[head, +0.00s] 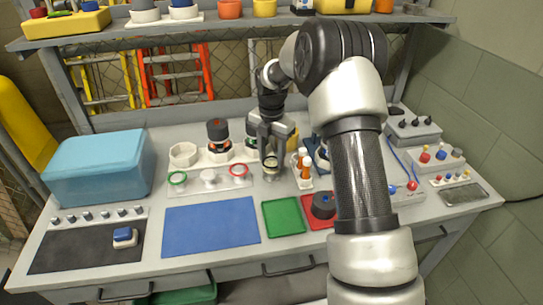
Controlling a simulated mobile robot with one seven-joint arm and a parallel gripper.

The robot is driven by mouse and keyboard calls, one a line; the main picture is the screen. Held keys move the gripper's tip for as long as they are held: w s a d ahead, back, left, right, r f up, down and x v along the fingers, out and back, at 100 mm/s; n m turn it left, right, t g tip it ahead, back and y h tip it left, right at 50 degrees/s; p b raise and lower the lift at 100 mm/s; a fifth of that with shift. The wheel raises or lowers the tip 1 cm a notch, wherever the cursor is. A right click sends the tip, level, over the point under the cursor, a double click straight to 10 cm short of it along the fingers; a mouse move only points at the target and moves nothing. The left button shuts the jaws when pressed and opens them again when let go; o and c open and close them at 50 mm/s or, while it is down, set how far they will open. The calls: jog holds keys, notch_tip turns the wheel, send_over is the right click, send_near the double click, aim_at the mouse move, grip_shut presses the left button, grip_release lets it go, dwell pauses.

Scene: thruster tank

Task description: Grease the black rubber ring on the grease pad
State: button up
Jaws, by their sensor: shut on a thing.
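My gripper (269,158) points down at the back middle of the bench. It is shut on a small dark ring, which looks like the black rubber ring (270,162), just above or at the right end of a pale plate (223,187). Whether the ring touches the plate is unclear. The plate also bears a green ring (177,178), a red ring (239,170) and a round white pad-like piece (208,177) between them. I cannot tell for sure which piece is the grease pad.
Orange-capped bottles (304,163) stand close right of my gripper. Behind the plate are white holders with a dark, orange-banded part (218,134). A teal box (98,168) stands left.

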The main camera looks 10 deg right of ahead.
jog(key=shift+f+b, duration=0.3)
jog(key=shift+f, duration=0.3)
dwell(0.5)
jog(key=shift+r+n+p, duration=0.1)
jog(key=shift+n+p, duration=0.55)
jog(key=shift+n, duration=0.45)
jog(key=shift+n+p, duration=0.35)
jog(key=shift+n, duration=0.85)
jog(key=m, duration=0.4)
jog(key=shift+m, duration=0.3)
jog(key=m, duration=0.4)
jog(key=shift+m, duration=0.3)
